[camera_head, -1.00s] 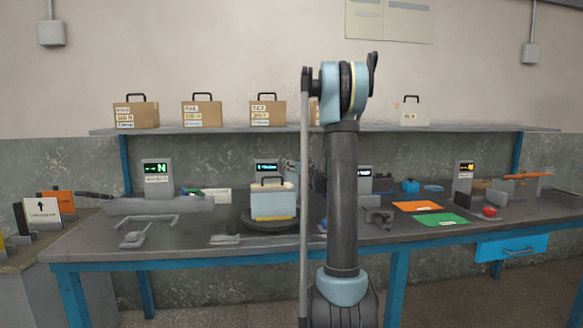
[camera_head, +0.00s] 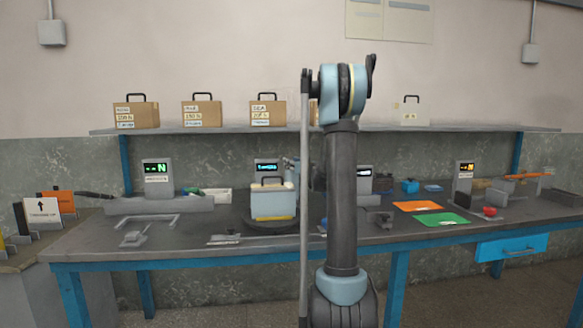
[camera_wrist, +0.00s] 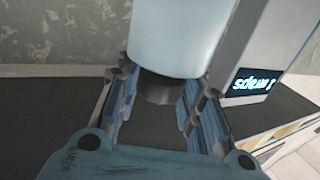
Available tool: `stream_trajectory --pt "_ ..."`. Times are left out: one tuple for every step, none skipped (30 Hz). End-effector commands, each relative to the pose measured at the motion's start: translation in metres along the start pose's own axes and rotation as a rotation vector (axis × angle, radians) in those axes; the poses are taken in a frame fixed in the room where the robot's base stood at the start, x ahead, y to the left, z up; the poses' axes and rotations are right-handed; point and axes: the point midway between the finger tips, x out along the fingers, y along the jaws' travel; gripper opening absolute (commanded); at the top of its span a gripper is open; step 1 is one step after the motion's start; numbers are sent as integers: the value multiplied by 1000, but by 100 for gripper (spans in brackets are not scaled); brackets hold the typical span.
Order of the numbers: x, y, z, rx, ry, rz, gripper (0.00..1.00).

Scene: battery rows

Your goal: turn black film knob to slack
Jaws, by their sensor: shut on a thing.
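In the wrist view, my gripper (camera_wrist: 158,100) has its two fingers closed on either side of a short black knob (camera_wrist: 160,87). The knob sits at the end of a pale blue cylinder (camera_wrist: 182,35), and the fingers hide part of its sides. A grey post with a lit display (camera_wrist: 254,84) stands to the right of the cylinder. In the head view the same kind of display (camera_head: 267,168) shows behind a pale box with a handle (camera_head: 273,203) on a dark round turntable (camera_head: 257,226). My arm hides much of the knob area there.
More display posts stand on the bench, at left (camera_head: 157,172) and right (camera_head: 463,182). An orange sheet (camera_head: 416,207) and a green sheet (camera_head: 441,219) lie right of my arm. Several handled boxes stand on the shelf (camera_head: 230,130) above. The front left bench has some bare room.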

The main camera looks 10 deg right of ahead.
Motion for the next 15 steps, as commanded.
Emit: stream_trajectory --pt "0 2 0 0 0 -10 11" --pt "0 2 0 0 0 -19 11" --pt "0 2 0 0 0 -34 11" --pt "0 2 0 0 0 -47 11" --pt "0 2 0 0 0 -62 11" --pt "0 2 0 0 0 -85 11" --pt "0 3 0 0 0 -103 11" --pt "0 3 0 0 0 -122 11" --pt "0 4 0 0 0 -151 11" --pt "1 4 0 0 0 -173 11" --pt "1 4 0 0 0 -196 11" --pt "0 4 0 0 0 -227 11" --pt "0 4 0 0 0 -251 11" --pt "1 4 0 0 0 -275 11" --pt "1 4 0 0 0 -308 11"
